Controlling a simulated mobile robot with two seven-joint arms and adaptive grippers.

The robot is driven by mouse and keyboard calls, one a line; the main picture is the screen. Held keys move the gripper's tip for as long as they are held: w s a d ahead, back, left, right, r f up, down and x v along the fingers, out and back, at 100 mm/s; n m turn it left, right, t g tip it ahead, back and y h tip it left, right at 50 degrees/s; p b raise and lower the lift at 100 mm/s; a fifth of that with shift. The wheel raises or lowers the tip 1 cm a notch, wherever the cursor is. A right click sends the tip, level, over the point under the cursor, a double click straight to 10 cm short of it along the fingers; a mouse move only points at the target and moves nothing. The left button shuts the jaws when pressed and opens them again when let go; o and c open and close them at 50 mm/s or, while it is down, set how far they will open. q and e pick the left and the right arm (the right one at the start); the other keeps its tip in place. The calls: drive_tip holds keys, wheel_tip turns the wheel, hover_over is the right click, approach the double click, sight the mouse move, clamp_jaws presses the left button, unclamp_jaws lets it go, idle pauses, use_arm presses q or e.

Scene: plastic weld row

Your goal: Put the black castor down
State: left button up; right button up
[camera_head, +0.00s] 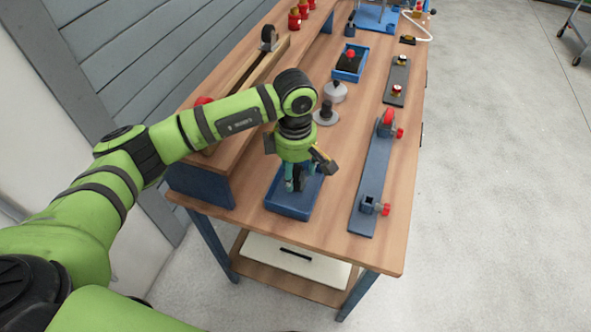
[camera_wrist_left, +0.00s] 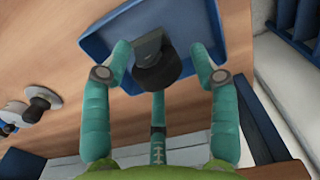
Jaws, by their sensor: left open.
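The black castor (camera_wrist_left: 157,68) is in the blue tray (camera_head: 287,212) at the near end of the bench. In the left wrist view it shows a dark round wheel and a grey bracket over the tray's blue floor (camera_wrist_left: 215,30). My left gripper (camera_head: 299,183) points down into the tray. Its teal fingers (camera_wrist_left: 159,52) are open, spread on both sides of the castor with visible gaps. In the head view the fingers hide most of the castor. I cannot tell its exact contact with the tray floor. My right gripper is in neither view.
A grey weighted piece (camera_head: 326,114) stands behind the gripper. A raised wooden shelf (camera_head: 225,140) runs along the left. A smaller blue tray (camera_head: 350,66) is farther back. Bare wood lies between tray and plate.

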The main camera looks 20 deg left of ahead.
use_arm(q)
wheel_tip(320, 180, up, 12)
drive_tip(key=b, duration=0.2)
drive_tip(key=shift+f, duration=0.25)
idle(1.2)
